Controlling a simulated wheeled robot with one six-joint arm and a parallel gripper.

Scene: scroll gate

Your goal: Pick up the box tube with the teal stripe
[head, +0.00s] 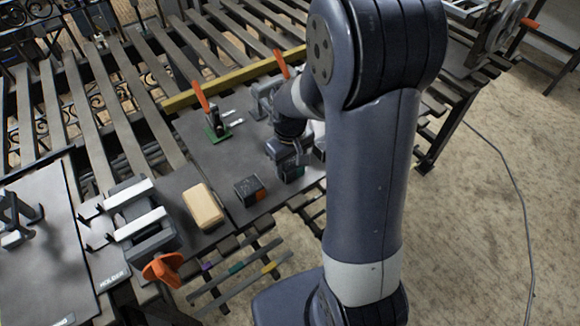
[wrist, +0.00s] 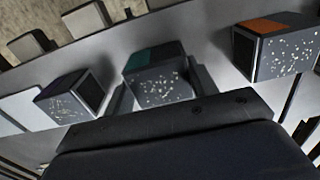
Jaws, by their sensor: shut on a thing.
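The box tube with the teal stripe (wrist: 160,85) is a short, dark, square piece with a speckled end, in the middle of the wrist view. My gripper (wrist: 162,78) has one finger on each side of it and is shut on it. In the head view my gripper (head: 289,158) is above the dark plate, with the teal-striped tube (head: 290,173) just below it, partly covered. Whether the tube is clear of the plate I cannot tell.
An orange-striped tube (wrist: 275,50) stands to the right in the wrist view, also in the head view (head: 250,190). A purple-striped tube (wrist: 72,97) stands to the left. A tan block (head: 203,207) and a green-based clamp (head: 215,125) are on the bench.

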